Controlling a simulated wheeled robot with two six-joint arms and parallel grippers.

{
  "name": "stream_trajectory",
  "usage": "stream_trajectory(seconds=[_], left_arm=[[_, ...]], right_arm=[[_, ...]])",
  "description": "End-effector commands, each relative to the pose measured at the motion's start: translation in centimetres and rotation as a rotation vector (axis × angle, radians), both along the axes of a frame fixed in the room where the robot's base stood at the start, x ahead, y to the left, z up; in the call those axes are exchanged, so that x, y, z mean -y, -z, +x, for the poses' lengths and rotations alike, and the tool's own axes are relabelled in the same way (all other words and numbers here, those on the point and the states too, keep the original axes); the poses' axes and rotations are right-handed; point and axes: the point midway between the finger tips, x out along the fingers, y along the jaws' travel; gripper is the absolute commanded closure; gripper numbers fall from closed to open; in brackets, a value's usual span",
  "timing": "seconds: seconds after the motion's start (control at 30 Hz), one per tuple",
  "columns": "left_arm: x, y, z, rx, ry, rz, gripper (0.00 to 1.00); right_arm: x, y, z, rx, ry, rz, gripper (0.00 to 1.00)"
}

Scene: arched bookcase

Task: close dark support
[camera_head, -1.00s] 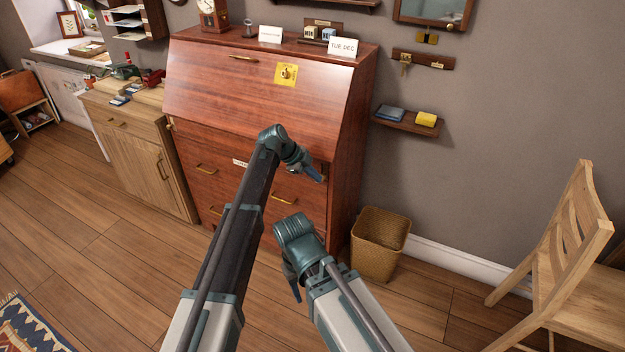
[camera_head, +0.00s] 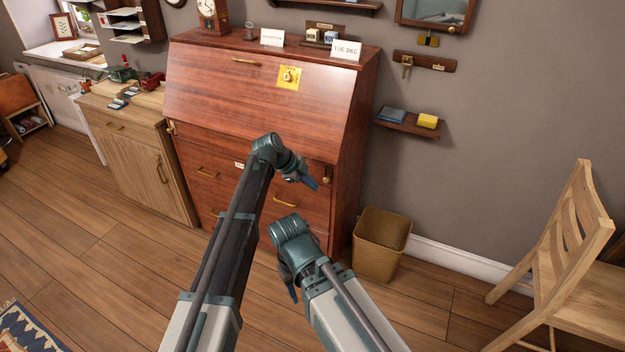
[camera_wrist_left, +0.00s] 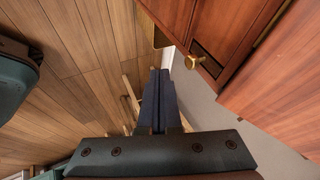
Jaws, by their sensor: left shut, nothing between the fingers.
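The dark support (camera_head: 326,174) shows at the right end of the desk's front, just below the closed slanted lid (camera_head: 265,90). Its dark end face carries a brass knob. In the left wrist view, the dark end (camera_wrist_left: 207,56) with its knob (camera_wrist_left: 195,62) looks about level with the reddish wood around it. My left gripper (camera_head: 313,184) is shut and empty, just left of the knob, and seems apart from it. Its dark blue fingers (camera_wrist_left: 158,98) are together in the wrist view. My right gripper (camera_head: 292,290) hangs low before the desk; its jaw gap is not clear.
A second brass knob (camera_head: 171,128) shows at the desk's left edge. A wicker bin (camera_head: 381,245) stands right of the desk, and a wooden chair (camera_head: 565,245) farther right. A light wood cabinet (camera_head: 140,150) adjoins the left. The floor in front is mostly clear.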

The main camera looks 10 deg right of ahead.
Motion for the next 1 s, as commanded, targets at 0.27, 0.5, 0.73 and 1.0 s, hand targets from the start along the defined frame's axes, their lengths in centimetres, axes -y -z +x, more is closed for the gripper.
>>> stream_trajectory(seconds=[0.27,0.5,0.73,1.0], left_arm=[[-2.4,-4.1,-0.6,0.0,-0.001,0.001,1.0],[-4.6,-7.1,-1.1,-0.001,0.0,0.0,1.0],[-5.3,-7.5,-1.3,-0.001,0.002,0.001,1.0],[-6.2,-7.2,-2.1,-0.03,-0.045,0.01,1.0]], right_arm=[[0.0,-4.1,0.0,0.0,0.0,0.0,0.5],[0.0,-7.1,0.0,0.0,0.0,0.0,0.5],[0.0,-7.6,0.0,0.0,0.001,0.0,0.5],[0.0,-7.5,0.0,0.0,0.0,0.0,0.5]])
